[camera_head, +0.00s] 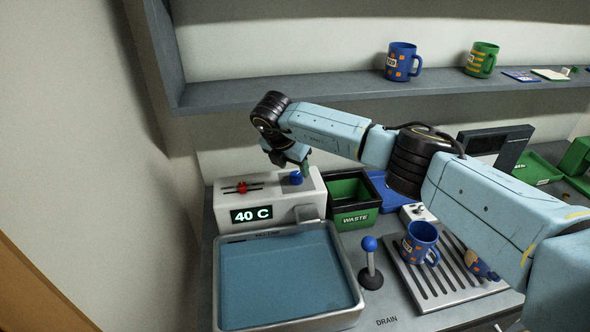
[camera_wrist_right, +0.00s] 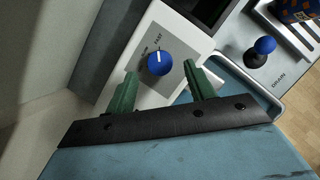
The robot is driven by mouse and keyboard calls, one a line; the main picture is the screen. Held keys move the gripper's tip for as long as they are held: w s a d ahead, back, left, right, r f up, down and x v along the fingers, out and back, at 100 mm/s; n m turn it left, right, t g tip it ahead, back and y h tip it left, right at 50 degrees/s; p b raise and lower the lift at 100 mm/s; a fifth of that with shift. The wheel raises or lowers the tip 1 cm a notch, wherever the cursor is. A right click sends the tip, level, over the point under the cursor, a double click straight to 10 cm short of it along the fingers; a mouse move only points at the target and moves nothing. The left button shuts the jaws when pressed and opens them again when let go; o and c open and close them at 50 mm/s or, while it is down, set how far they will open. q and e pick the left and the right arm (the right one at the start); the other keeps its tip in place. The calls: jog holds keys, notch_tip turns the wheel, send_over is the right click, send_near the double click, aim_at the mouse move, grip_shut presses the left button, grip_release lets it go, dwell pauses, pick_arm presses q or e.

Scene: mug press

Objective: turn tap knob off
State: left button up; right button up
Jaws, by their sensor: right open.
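The tap knob (camera_wrist_right: 159,63) is a round blue knob with a white line on its top, on a grey plate marked SLOW and FAST. It also shows in the head view (camera_head: 296,178), on top of the white tap box (camera_head: 308,197) that reads 40 C. My right gripper (camera_head: 300,164) is above the knob, pointing down. In the wrist view its green fingers (camera_wrist_right: 160,84) are open, with the knob between and just beyond their tips. I cannot tell whether they touch it. My left gripper is not in view.
A basin (camera_head: 226,318) of blue water sits in front of the tap box. A blue-topped drain lever (camera_head: 370,262) stands right of it. A green WASTE bin (camera_head: 356,219) is right of the box.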

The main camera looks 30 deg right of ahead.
aim_at(296, 175)
jog(key=shift+x, duration=1.75)
jog(key=c, duration=1)
